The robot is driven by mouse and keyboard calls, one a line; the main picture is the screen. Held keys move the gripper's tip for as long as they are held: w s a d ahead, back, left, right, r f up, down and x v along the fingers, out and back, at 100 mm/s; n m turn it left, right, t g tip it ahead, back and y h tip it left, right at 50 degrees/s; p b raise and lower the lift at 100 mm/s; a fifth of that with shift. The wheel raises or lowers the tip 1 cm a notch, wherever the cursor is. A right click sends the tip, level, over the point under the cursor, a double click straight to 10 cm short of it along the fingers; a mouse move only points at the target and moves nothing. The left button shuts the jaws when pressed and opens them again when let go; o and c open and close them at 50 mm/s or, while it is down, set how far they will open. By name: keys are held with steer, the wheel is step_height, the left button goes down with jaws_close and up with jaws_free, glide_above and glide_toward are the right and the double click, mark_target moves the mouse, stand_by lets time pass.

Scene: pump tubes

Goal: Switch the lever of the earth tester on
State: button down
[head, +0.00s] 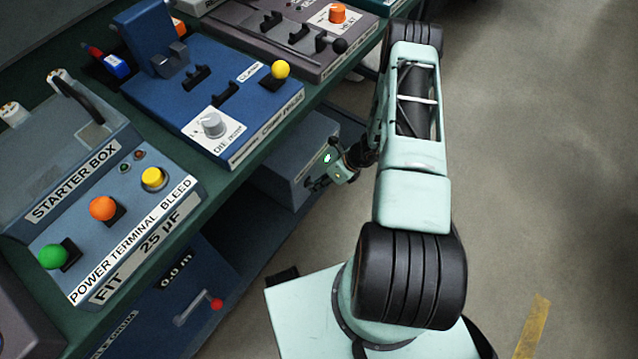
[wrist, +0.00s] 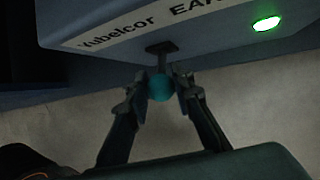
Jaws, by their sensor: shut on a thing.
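The earth tester is the blue-grey box (head: 292,165) on the lower shelf, partly under the upper shelf. In the wrist view its front edge (wrist: 115,22) carries a white label (wrist: 185,14) reading "Yubelcor EAR…", cut off by the frame. Its lever has a dark stem (wrist: 161,50) and a teal ball knob (wrist: 161,88) sticking out from the front. My gripper (wrist: 163,84) is shut on the knob, one finger on each side. In the head view my gripper (head: 314,184) is small at the box's front, and the knob is not distinguishable there.
A green lamp (wrist: 266,23) glows on the tester. Above, the green shelf (head: 217,188) holds the starter box (head: 85,190) and a blue crimp device (head: 205,85). A blue unit with a red-tipped lever (head: 216,304) stands lower left.

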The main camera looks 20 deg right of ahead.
steer(key=shift+d, duration=0.1)
steer(key=c, duration=1.7)
jaws_free()
steer(key=v, duration=1.2)
